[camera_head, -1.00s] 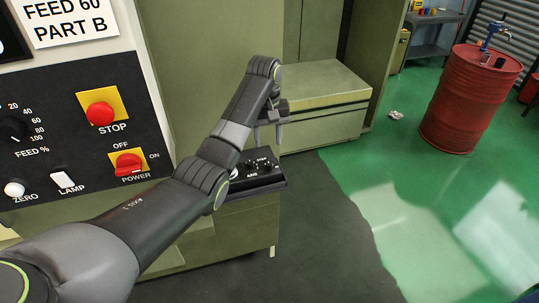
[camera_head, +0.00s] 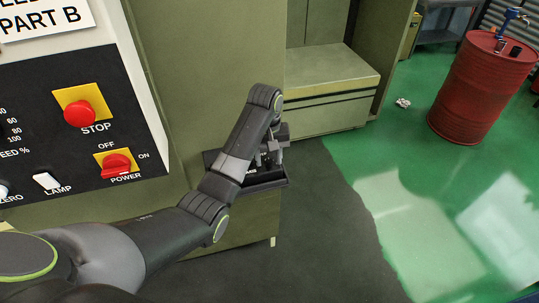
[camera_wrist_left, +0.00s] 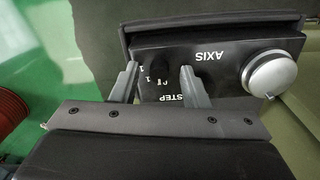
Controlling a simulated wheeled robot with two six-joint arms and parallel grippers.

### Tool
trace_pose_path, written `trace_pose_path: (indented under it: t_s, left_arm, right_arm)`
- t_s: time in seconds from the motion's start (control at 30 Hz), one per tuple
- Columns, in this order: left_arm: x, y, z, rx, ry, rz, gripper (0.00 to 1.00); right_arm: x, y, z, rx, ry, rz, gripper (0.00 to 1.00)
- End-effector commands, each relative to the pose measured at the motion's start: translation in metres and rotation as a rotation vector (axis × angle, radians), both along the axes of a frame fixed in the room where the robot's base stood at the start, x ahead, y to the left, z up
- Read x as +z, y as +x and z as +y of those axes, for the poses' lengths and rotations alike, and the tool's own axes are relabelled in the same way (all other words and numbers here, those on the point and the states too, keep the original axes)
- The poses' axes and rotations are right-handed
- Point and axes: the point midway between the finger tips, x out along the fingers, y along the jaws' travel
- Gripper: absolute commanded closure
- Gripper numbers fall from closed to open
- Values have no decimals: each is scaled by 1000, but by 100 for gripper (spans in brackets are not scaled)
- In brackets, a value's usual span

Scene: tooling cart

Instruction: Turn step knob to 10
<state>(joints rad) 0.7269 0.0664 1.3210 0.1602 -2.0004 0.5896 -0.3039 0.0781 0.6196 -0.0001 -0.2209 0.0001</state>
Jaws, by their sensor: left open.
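A small black control box (camera_head: 270,182) sits on the green cabinet in the head view, partly behind my left arm. In the left wrist view the box (camera_wrist_left: 225,42) shows AXIS and STEP lettering and a silver round dial. The dark step knob (camera_wrist_left: 156,68) sits between my left fingers, low in contrast; its pointer setting cannot be read. My left gripper (camera_head: 270,155) is low over the box, and in the wrist view its fingers (camera_wrist_left: 158,72) are apart on either side of the knob. Contact cannot be told. My right gripper is not seen.
A control panel with a red stop button (camera_head: 79,113) and a power switch (camera_head: 116,164) stands at the left. A low green step (camera_head: 330,90) is behind the box. A red drum (camera_head: 472,88) stands on open green floor at the right.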

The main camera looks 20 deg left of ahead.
Motion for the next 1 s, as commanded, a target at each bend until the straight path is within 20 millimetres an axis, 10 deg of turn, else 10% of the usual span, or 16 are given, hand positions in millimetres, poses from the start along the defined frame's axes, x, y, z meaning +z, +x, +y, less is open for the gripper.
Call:
trace_pose_path:
  t_s: [0.37, 1.0]
  left_arm:
    - [0, 0, 0, 0, -1, 0, 100]
    - [0, 1, 0, -244, 0, -1, 100]
  right_arm:
    - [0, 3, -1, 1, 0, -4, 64]
    - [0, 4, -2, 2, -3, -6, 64]
